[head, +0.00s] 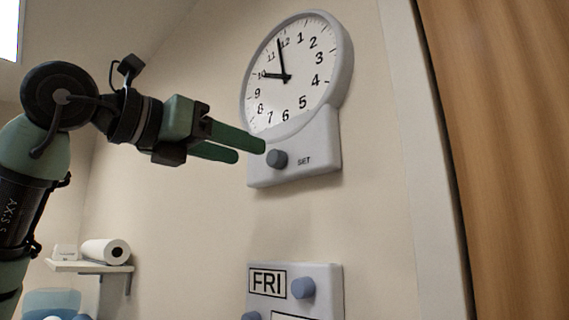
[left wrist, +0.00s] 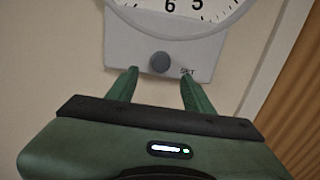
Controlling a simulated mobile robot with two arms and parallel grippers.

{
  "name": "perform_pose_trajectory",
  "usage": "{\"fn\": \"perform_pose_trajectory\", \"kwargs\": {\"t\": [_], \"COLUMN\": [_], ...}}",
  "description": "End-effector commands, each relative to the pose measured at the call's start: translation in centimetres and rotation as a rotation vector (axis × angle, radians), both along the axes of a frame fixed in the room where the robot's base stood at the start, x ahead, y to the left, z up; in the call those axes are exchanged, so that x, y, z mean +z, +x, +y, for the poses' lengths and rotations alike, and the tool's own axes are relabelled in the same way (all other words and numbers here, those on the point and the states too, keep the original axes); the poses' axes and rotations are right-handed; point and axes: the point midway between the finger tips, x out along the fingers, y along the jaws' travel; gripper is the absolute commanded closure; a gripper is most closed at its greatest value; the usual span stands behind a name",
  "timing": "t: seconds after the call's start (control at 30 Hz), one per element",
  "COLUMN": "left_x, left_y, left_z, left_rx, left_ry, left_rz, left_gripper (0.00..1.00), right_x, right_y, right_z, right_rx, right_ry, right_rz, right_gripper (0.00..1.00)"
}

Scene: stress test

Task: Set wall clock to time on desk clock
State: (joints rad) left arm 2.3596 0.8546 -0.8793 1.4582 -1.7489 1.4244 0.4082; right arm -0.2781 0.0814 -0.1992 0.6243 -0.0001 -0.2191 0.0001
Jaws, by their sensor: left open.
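The wall clock (head: 296,70) hangs on the wall in the head view. One hand points near 10 and the other just short of 12. On the grey panel below its dial is a round blue-grey knob (head: 277,158) beside the word SET. My left gripper (head: 252,151) is open, its green fingers pointing at the knob. In the left wrist view the knob (left wrist: 160,62) shows between and beyond the fingertips (left wrist: 158,72), with no clear contact. The desk clock and my right gripper are not in view.
Below the clock is a panel reading FRI (head: 268,282) with blue knobs (head: 303,288). A shelf (head: 92,267) with a white roll (head: 106,251) is at the lower left. A wooden door or panel (head: 510,150) stands at the right.

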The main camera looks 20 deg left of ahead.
Motion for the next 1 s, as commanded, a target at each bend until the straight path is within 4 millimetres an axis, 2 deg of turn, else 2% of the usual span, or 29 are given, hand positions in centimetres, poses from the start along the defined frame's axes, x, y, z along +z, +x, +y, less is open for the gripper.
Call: {"fn": "perform_pose_trajectory", "kwargs": {"t": [0.37,0.53,0.7,0.83,1.0], "left_x": [0.2,0.1,-0.1,-0.1,-0.1], "left_y": [5.4,6.7,7.0,7.0,6.9], "left_z": [-1.9,-2.4,-2.5,-2.5,-2.5], "left_rx": [-0.001,-0.002,-0.002,-0.002,-0.001], "left_ry": [0.002,0.001,0.001,0.001,0.001], "left_rz": [0.003,0.001,-0.001,0.0,0.0], "left_gripper": [0.49,0.49,0.49,0.49,0.96], "right_x": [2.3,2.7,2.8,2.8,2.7], "right_y": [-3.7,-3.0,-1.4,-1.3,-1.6], "right_z": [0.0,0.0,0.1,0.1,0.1], "right_rx": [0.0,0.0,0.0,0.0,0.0], "right_ry": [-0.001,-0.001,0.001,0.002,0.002], "right_rz": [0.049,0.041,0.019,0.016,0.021], "right_gripper": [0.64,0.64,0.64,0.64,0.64]}}
